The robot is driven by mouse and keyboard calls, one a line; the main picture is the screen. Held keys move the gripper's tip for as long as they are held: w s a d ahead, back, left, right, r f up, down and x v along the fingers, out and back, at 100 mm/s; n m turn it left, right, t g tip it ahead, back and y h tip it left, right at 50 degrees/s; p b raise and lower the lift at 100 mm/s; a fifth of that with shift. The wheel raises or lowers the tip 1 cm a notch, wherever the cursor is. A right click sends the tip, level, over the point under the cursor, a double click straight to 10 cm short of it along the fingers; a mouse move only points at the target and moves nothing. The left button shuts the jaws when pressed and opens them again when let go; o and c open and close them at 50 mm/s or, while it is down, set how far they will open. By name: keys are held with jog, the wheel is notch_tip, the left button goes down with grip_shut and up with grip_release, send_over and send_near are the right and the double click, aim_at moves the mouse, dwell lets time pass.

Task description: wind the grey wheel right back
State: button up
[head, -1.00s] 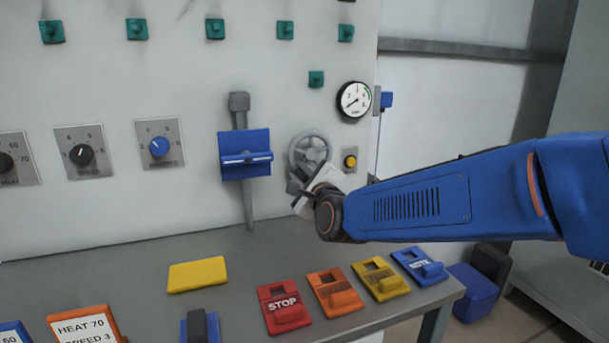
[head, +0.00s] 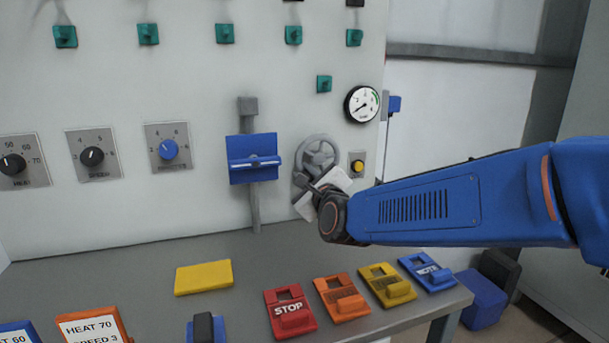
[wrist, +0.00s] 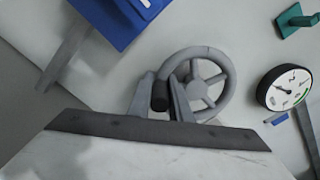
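The grey wheel (head: 318,158) is a spoked handwheel on the pale panel, left of the yellow button. In the wrist view the wheel (wrist: 226,84) faces me, with a dark crank handle (wrist: 160,97) standing out at its lower left. My gripper (wrist: 161,88) has one grey finger on each side of that handle and appears shut on it. In the head view my gripper (head: 308,187) is at the wheel's lower part. Its wrist hides some of the space below the wheel.
A blue lever block (head: 253,160) sits on a vertical slot left of the wheel. A round gauge (head: 361,104) and a yellow button (head: 357,165) are to its right. Below, a grey bench (head: 120,262) carries red, orange, yellow and blue blocks.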

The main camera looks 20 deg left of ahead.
jog(key=o, duration=0.3)
jog(key=shift+f, duration=0.15)
jog(key=shift+o, duration=0.2)
jog(key=shift+s, duration=0.1)
jog(key=shift+s+d, duration=0.2)
jog(key=shift+s, duration=0.05)
jog(key=v, duration=1.6)
jog(key=shift+s+d, duration=0.2)
jog(key=shift+s, duration=0.05)
